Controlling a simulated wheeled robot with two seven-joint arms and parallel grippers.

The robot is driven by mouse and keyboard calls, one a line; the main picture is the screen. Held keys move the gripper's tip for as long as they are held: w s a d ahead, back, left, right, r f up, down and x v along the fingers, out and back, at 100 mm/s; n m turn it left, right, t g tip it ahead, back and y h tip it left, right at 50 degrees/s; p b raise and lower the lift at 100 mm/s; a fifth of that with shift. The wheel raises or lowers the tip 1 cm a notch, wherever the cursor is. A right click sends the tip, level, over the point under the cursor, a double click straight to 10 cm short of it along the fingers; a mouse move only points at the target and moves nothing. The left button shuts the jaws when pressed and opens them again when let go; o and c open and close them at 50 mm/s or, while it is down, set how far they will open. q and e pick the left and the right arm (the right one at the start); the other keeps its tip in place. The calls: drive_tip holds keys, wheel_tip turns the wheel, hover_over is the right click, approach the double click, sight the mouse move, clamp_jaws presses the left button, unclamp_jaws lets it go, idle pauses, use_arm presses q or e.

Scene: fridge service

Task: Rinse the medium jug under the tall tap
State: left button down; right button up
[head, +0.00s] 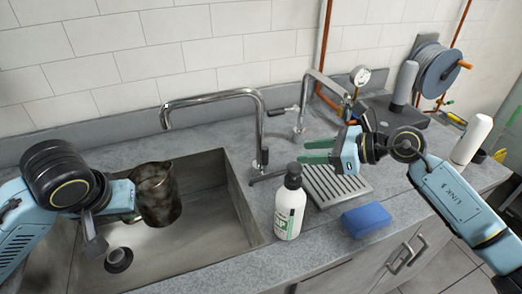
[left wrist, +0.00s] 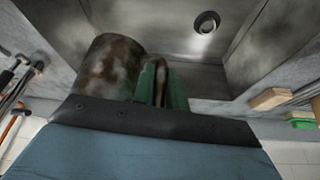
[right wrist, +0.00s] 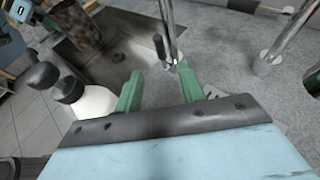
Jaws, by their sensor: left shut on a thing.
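The medium jug (head: 156,192) is brown and mottled. My left gripper (head: 134,199) is shut on its handle and holds it over the sink (head: 196,238). In the left wrist view the jug (left wrist: 108,65) sits beside the green fingers (left wrist: 165,88), which close around the handle. No water shows at the outlet. My right gripper (head: 322,150) is open and empty above the counter near the tap's lever; its fingers (right wrist: 157,90) show apart.
A white bottle (head: 289,208) with a black cap stands on the counter right of the sink. A blue sponge (head: 366,219) lies near the front edge, by a drain grate (head: 338,186). A second, shorter tap (head: 308,100) stands behind. A hose reel (head: 436,72) stands at the back right.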

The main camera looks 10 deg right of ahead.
sight(265, 163)
drive_tip(key=x, duration=1)
drive_tip(key=shift+a, duration=0.1)
clamp_jaws()
drive_tip(key=shift+r, duration=0.1)
